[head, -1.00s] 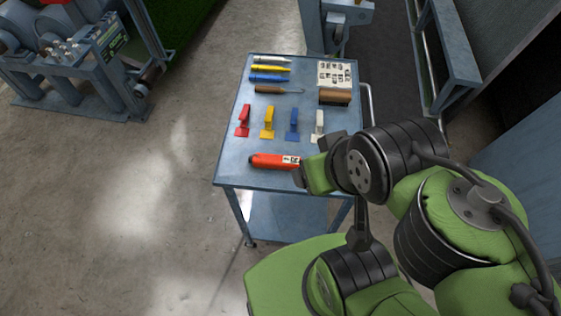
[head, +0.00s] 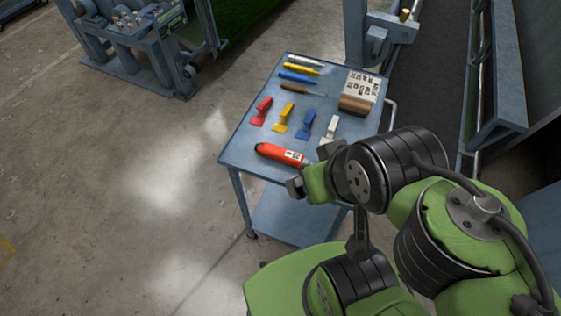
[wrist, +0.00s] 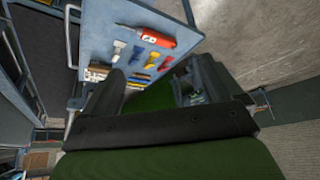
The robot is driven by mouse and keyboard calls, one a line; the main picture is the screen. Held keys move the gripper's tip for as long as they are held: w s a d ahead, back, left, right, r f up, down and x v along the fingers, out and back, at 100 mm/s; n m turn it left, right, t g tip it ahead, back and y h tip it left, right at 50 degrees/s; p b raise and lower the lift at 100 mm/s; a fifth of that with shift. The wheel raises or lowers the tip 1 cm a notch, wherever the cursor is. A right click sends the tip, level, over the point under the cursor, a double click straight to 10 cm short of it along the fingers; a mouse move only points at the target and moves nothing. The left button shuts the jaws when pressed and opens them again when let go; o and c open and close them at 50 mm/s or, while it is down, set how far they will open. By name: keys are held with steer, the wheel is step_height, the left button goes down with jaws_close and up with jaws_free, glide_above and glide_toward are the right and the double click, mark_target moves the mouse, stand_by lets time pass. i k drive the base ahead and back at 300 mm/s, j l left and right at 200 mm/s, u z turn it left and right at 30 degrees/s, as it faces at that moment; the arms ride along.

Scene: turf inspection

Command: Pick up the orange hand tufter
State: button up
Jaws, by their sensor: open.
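The orange hand tufter (head: 281,154), a red-orange cylinder with a dark end and a white label, lies on the near edge of the blue cart top (head: 237,152). My gripper (head: 312,169) is open and empty, at the cart's near edge, just right of the tufter in the head view. In the wrist view its two dark fingers (wrist: 160,92) stand apart, with the tufter beyond and above them. My gripper and arm hide the cart's near right corner.
Red (head: 262,111), yellow (head: 284,117), blue (head: 306,124) and white (head: 330,129) scrapers lie behind the tufter. Marker-like sticks, a brown-handled tool (head: 295,88) and a labelled block (head: 360,91) lie farther back. Open floor (head: 130,190) is at left.

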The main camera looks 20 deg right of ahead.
mark_target(279, 153)
steer(key=k+l+u, duration=0.1)
steer(key=l+u, duration=0.3)
steer(key=k+l+u, duration=0.1)
steer(key=u, duration=0.3)
steer(key=k+l+u, duration=0.2)
steer(key=u, duration=0.2)
steer(key=k+l+u, duration=0.1)
steer(key=l+u, duration=0.3)
steer(key=j, duration=0.1)
